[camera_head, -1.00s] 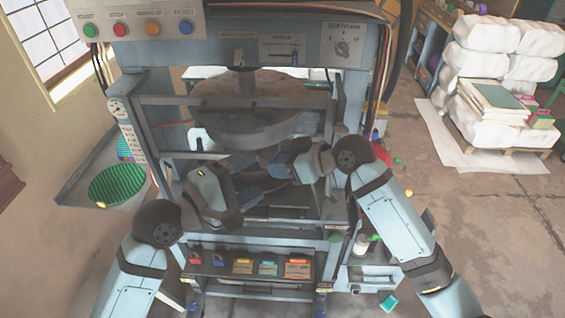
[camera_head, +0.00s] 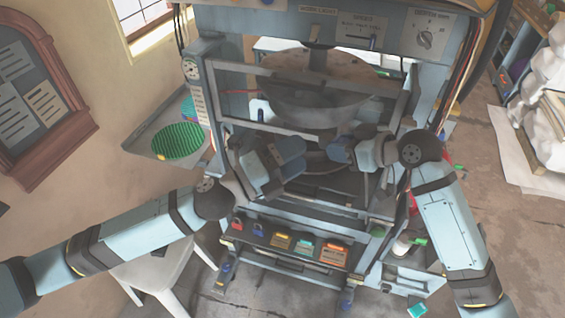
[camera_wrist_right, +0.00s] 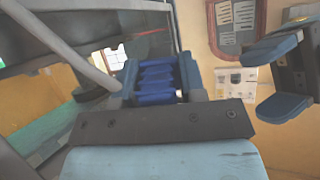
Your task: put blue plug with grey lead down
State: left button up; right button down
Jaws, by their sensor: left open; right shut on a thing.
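The blue plug (camera_wrist_right: 157,82) is ribbed and sits between the fingers of my right gripper (camera_wrist_right: 160,80) in the right wrist view. A grey lead (camera_wrist_right: 62,42) runs from beside it to the upper left. In the head view my right gripper (camera_head: 345,152) is in front of the press, pointing left, and the plug cannot be made out there. My left gripper (camera_head: 290,155) is just left of it in the head view. Its spread fingers (camera_wrist_right: 277,78) show at the right of the right wrist view, empty.
The press (camera_head: 325,100) has a round grey plate and frame bars close behind both grippers. A white stool (camera_head: 165,275) stands below my left arm.

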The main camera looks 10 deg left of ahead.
aim_at(329, 138)
pick_arm(q)
notch_tip(329, 138, down, 4)
jog(key=w+a+n+y, duration=0.2)
jog(key=n+y, duration=0.1)
jog(key=n, duration=0.4)
jog(key=x, duration=1.1)
jog(key=shift+w+d+f, duration=0.1)
jog(key=shift+d, duration=0.05)
jog(key=c, duration=0.9)
jog(key=o, duration=0.9)
